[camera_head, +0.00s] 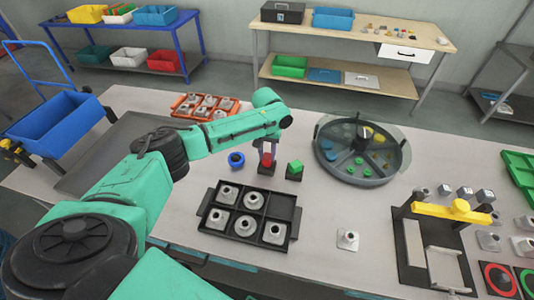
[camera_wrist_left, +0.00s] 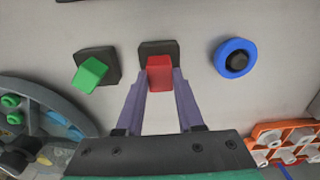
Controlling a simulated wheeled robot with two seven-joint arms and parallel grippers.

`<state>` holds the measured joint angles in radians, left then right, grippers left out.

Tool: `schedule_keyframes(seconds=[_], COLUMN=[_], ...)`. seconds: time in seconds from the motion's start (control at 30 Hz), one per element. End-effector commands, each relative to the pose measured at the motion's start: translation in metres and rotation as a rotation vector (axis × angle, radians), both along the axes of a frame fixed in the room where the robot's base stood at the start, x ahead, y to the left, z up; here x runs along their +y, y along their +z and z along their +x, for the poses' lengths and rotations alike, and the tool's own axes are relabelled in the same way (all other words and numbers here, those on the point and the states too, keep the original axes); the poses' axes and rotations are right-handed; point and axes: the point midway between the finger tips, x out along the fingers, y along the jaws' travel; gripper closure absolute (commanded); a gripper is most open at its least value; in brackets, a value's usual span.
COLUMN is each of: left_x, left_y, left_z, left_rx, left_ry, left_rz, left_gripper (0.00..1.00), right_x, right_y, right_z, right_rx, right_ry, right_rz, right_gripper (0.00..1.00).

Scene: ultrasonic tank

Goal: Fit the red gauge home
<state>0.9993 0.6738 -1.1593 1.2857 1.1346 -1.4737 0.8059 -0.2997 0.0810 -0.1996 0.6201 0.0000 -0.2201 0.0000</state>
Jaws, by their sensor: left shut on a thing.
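The red gauge (camera_head: 267,160) is a small red block at a dark square base (camera_head: 265,170) on the table. In the left wrist view the red gauge (camera_wrist_left: 160,75) sits between the two fingers of my left gripper (camera_wrist_left: 160,84), which is shut on it. In the head view my left gripper (camera_head: 267,149) points down from above onto it. The gauge overlaps the dark base (camera_wrist_left: 158,47) in the wrist view; I cannot tell how deep it sits. My right gripper is not in view.
Beside it, a green block (camera_head: 295,166) leans on a similar dark base and a blue ring (camera_head: 236,159) lies on the other side. A black divided tray (camera_head: 249,216) with metal parts is in front. A round grey tank (camera_head: 361,148) stands to the right.

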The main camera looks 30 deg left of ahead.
Motion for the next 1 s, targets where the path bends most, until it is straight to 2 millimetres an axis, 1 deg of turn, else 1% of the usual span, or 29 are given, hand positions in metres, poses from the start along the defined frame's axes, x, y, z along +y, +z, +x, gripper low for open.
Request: schedule_keyframes(seconds=[0.47,1.0], left_x=[0.0,-0.0001], left_y=[-0.0067,-0.0066], left_z=[0.0001,0.0001], left_rx=[0.0,0.0], left_ry=[0.001,0.001], left_rz=[-0.001,-0.001], left_gripper=[1.0,1.0], right_x=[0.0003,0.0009], right_y=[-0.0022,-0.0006], right_z=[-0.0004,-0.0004], right_rx=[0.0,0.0], right_ry=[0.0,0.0], right_rz=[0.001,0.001], right_gripper=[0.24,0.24])
